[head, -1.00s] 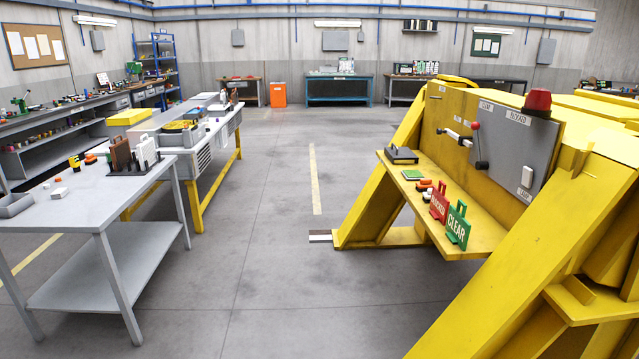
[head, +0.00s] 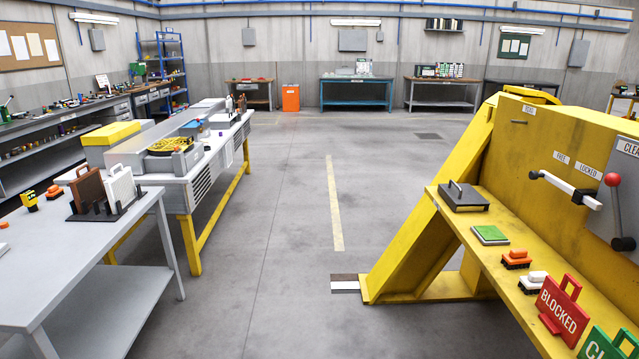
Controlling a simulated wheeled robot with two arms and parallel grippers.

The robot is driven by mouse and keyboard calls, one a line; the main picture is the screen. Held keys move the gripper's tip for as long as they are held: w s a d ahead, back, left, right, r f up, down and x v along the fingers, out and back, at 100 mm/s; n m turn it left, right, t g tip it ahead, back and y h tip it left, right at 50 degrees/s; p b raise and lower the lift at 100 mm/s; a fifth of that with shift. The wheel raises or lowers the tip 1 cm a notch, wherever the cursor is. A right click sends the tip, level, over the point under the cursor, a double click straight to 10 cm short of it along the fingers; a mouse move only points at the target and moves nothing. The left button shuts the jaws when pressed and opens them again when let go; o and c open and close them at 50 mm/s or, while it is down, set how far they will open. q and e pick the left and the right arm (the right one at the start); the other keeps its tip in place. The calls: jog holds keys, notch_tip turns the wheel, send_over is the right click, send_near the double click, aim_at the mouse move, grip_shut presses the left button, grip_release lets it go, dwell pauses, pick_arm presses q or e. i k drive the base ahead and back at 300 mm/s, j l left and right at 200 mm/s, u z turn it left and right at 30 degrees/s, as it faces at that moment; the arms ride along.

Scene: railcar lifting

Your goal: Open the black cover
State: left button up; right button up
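A flat dark grey-black cover with a small handle on top (head: 464,196) lies at the far end of the yellow ledge (head: 500,215) on the right. It looks closed, lying flat over a low base. What is under it is hidden. Neither of my grippers is in view.
A green pad (head: 490,235), orange brush (head: 516,258), white-topped brush (head: 532,282), red BLOCKED sign (head: 561,308) and green CLEAR sign (head: 610,345) line the ledge. A white lever (head: 566,188) juts above it. A grey table (head: 70,255) stands left; the middle floor is clear.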

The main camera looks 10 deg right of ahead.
aim_at(454, 194)
jog(key=i+z, duration=0.1)
jog(key=i, duration=0.45)
jog(key=i+j+z, duration=0.1)
jog(key=i, duration=0.4)
jog(key=i+j+z, duration=0.1)
jog(key=i, duration=0.4)
jog(key=i+j+z, duration=0.1)
jog(key=i, duration=0.45)
jog(key=i+j+z, duration=0.2)
jog(key=i+z, duration=0.15)
jog(key=i+j+z, duration=0.25)
jog(key=z, duration=0.15)
jog(key=i+j+z, duration=0.55)
jog(key=j+z, duration=0.15)
jog(key=i+j+z, duration=0.15)
jog(key=j+z, duration=0.25)
jog(key=j, duration=0.2)
jog(key=i+j+z, duration=0.1)
jog(key=j+z, duration=0.25)
jog(key=j, duration=0.15)
